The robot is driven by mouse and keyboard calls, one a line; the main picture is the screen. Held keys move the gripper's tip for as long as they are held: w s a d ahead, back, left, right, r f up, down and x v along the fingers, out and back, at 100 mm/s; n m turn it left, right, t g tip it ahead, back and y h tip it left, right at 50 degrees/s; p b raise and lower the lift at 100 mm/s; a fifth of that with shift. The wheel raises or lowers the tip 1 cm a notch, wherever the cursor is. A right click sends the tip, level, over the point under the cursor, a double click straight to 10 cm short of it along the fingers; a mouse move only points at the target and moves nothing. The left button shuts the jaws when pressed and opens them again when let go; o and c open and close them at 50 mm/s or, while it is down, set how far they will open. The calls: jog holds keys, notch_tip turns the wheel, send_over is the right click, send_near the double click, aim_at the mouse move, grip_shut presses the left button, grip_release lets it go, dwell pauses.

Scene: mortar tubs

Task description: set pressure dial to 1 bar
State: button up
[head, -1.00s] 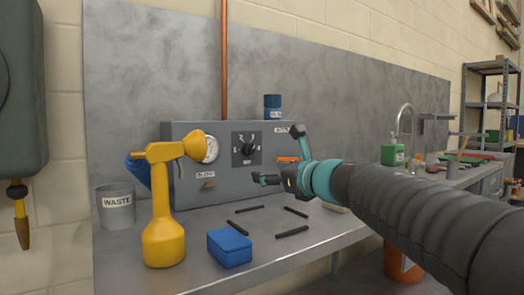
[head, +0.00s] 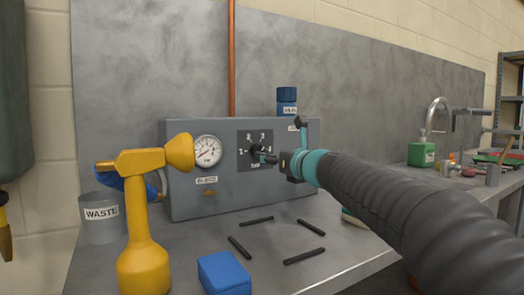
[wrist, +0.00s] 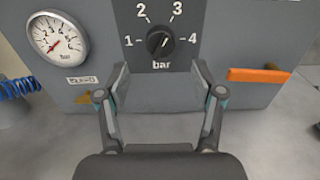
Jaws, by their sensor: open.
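The pressure dial is a black knob (wrist: 158,42) on a dark plate marked 1 to 4 and "bar", on the front of a grey box. Its pale pointer line seems to point up and right, towards 3, but it is small. In the head view the knob (head: 256,151) is partly covered by a finger. My gripper (wrist: 160,72) is open and empty, its fingers spread left and right just below the dial in the wrist view. In the head view my gripper (head: 284,141) is close in front of the plate. I cannot see contact with the knob.
A round white gauge (head: 208,151) and a label with a brass fitting (head: 209,192) are left of the dial. An orange bar (wrist: 258,76) is at its right. A yellow sprayer (head: 145,220), blue box (head: 224,273) and several black rods (head: 304,257) occupy the bench.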

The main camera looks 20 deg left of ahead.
aim_at(261, 149)
jog(key=p+x, duration=0.1)
jog(key=x, duration=0.5)
jog(key=shift+w+a+p, duration=0.2)
jog(key=shift+p, duration=0.1)
jog(key=c, duration=1.1)
